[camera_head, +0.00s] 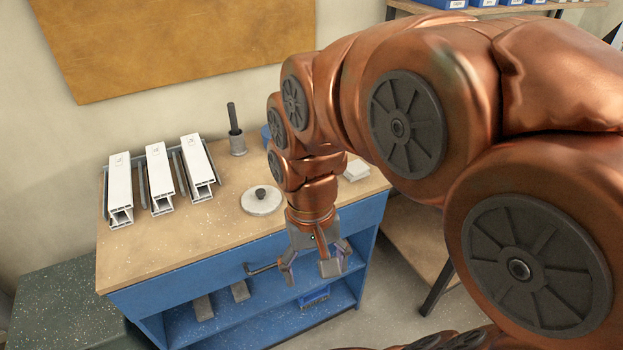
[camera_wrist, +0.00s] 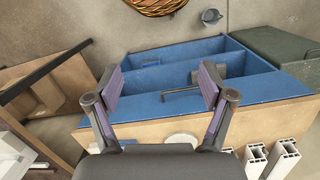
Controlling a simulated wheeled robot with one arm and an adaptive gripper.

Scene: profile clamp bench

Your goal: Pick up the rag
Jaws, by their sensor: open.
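A small pale, flat stack (camera_head: 356,170) lies at the right end of the bench top, partly behind my arm. It may be the folded rag, but I cannot tell for sure. A blue thing (camera_head: 266,133) at the back of the bench is mostly hidden by my arm; I cannot tell what it is. My gripper (camera_head: 311,271) points down, open and empty, just in front of the bench's front edge. In the wrist view my gripper's (camera_wrist: 160,88) two fingers are spread wide with nothing between them. No rag is clearly seen there.
White profiles (camera_head: 160,177) stand in a rack on the bench's (camera_head: 190,250) left. A crank handle (camera_head: 264,268) juts from the front.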

